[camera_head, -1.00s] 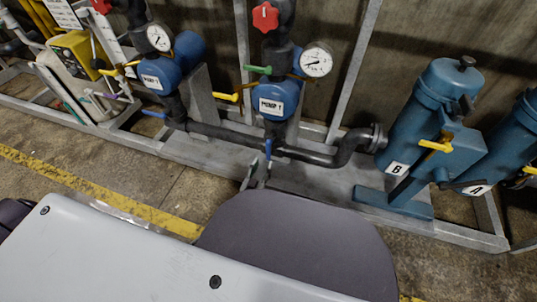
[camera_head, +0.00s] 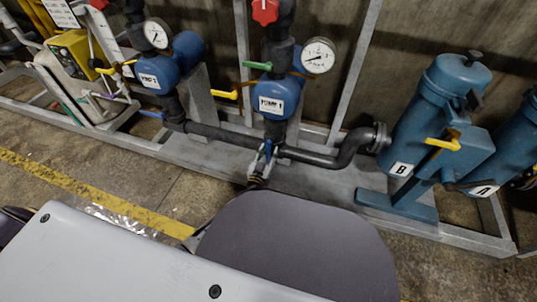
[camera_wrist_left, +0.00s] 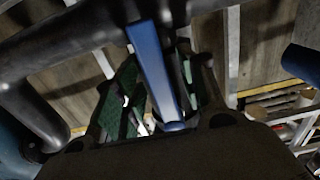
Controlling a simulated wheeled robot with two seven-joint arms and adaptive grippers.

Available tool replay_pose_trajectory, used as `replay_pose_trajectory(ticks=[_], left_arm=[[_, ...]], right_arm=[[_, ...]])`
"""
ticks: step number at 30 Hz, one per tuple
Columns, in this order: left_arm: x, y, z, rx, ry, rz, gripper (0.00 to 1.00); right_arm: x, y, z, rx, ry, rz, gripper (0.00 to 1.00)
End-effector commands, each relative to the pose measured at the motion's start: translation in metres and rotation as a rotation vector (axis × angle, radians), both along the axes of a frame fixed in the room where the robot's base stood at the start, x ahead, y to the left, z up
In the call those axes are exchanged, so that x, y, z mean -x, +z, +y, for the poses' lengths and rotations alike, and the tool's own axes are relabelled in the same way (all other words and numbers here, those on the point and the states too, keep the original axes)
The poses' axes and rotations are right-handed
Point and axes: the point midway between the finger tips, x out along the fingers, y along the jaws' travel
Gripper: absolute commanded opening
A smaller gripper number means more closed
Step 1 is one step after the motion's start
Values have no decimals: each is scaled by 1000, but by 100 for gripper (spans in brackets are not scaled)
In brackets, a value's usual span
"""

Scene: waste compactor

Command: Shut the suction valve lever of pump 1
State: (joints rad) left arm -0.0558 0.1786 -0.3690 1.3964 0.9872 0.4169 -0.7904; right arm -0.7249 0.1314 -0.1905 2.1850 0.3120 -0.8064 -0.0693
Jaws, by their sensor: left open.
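The blue pump (camera_head: 273,98) in the middle of the head view has a label that seems to read PUMP 1. Below it, a blue lever (camera_head: 268,148) hangs down at the black pipe. My left gripper (camera_head: 260,162) is at this lever, open, with its fingers on either side of it. In the left wrist view the blue lever (camera_wrist_left: 158,75) runs between the two fingers (camera_wrist_left: 162,100). I cannot tell whether a finger touches it. My own arm hides part of the gripper. My right gripper is not in view.
A second blue pump (camera_head: 160,75) with another blue lever (camera_head: 151,114) stands to the left. A green lever (camera_head: 257,65), a yellow lever (camera_head: 225,94) and a gauge (camera_head: 318,56) surround the middle pump. Blue filters (camera_head: 430,110) stand right. The floor at left is free.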

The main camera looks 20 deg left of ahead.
Motion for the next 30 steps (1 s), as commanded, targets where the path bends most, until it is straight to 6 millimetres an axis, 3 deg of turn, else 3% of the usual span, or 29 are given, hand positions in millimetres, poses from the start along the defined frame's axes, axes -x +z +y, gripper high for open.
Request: replay_pose_trajectory(ticks=[7,16,30], left_arm=[[0,0,0,0,0,0,40],[0,0,0,0,0,0,1],[0,0,1,-11,0,0,0]], right_arm=[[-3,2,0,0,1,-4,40],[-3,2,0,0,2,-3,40],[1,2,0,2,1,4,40]])
